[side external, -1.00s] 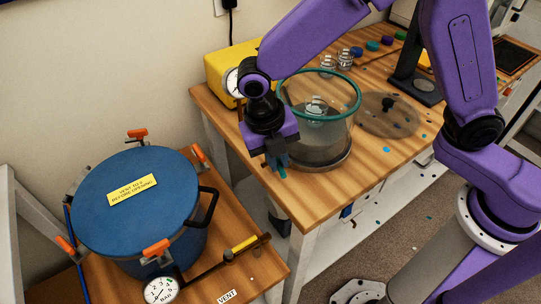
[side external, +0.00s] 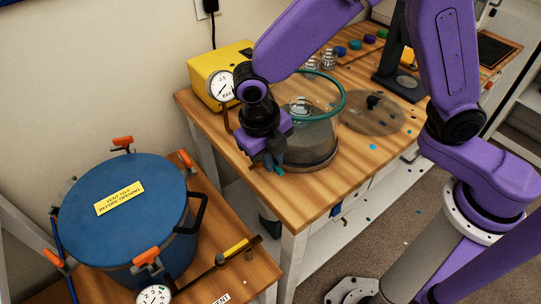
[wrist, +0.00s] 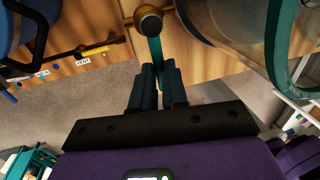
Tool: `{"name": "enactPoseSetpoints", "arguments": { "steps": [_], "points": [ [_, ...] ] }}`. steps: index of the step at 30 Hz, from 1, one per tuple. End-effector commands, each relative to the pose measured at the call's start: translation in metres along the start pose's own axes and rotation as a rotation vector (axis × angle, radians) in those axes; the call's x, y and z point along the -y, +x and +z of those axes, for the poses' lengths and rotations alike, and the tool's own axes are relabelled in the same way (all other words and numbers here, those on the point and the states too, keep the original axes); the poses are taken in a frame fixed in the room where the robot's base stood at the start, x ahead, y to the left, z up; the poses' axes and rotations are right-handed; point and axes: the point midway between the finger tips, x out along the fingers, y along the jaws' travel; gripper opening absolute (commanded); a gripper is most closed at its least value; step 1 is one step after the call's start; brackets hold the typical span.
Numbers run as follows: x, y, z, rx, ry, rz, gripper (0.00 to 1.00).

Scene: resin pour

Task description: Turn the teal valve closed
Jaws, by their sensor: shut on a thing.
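The teal valve handle (wrist: 155,48) is a flat lever that runs from a dark round knob on a brass fitting (wrist: 148,20) down between my fingers in the wrist view. My gripper (wrist: 157,75) is shut on the lever, one dark blue finger on each side. In the side external view my gripper (side external: 268,160) is low at the table's front left edge, beside the clear vacuum chamber (side external: 305,125) with its teal rim. A bit of the teal lever (side external: 279,168) shows at the fingertips there. My wrist hides the fitting in that view.
A yellow pump with a gauge (side external: 220,75) stands behind my gripper. A blue pressure pot (side external: 125,205) with orange clamps sits on a lower table at left. A round clear lid (side external: 370,115) lies right of the chamber. Cups and coloured caps stand farther back.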

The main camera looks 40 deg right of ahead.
Motion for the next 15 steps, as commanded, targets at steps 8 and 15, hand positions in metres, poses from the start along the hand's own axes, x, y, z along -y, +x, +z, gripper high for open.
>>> {"name": "enactPoseSetpoints", "arguments": {
  "steps": [8,15],
  "points": [
    [0.0000,-0.0009,0.0004,0.003,-0.003,0.000,0.39],
    [-0.0001,-0.0018,0.0003,0.002,-0.001,0.000,0.39]
  ]
}}
